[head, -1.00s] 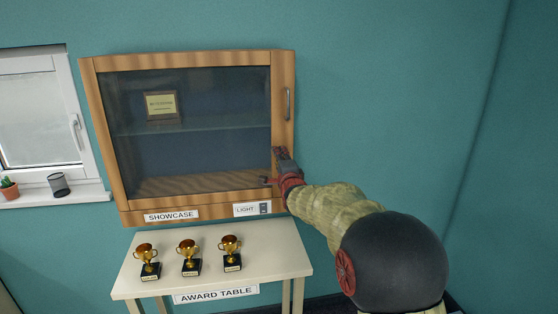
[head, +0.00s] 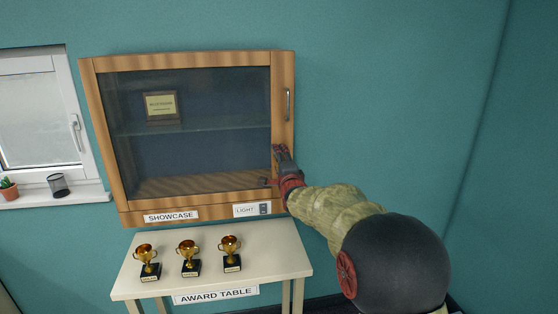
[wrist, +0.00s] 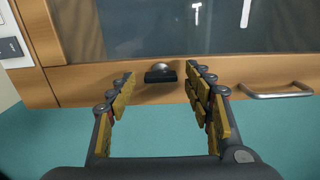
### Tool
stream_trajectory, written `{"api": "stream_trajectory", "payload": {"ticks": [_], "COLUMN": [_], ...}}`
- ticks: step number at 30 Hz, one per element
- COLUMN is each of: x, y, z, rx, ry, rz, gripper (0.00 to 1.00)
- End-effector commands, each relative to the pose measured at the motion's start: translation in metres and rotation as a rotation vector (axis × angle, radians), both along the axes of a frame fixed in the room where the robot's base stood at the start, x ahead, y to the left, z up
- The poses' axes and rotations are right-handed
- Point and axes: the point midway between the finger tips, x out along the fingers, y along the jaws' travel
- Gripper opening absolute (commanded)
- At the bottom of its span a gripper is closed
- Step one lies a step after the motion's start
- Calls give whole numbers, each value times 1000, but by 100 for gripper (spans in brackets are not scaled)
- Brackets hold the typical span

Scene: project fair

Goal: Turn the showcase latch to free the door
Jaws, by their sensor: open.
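The wooden showcase (head: 105,140) with a glass door hangs on the wall, and its door looks closed. The latch (wrist: 161,72), a dark bar with a rounded metal knob, sits on the door's wooden frame in the wrist view. My gripper (wrist: 157,84) is open, with the latch between and just beyond its fingertips; I see no contact. In the head view my gripper (head: 277,165) is at the right side of the door, below the door handle (head: 288,104), and hides the latch. The handle also shows at the right in the wrist view (wrist: 276,94).
Below the showcase stands the award table (head: 295,262) with three gold trophies, the nearest to my arm being the right trophy (head: 231,252). A light switch (head: 263,208) is on the lower cabinet edge. A plaque (head: 161,106) is inside. The wall right of the showcase is clear.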

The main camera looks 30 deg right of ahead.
Motion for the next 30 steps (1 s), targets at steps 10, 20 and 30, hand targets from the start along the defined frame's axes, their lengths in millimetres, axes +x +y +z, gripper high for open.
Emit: {"api": "stream_trajectory", "payload": {"ticks": [10, 20, 30], "x": [-50, -99, -112], "y": [14, 28, 32], "z": [1, 0, 0], "rx": [-1, 0, 0], "ry": [-2, 0, 0], "rz": [0, 0, 0], "gripper": [52, 52, 52]}}
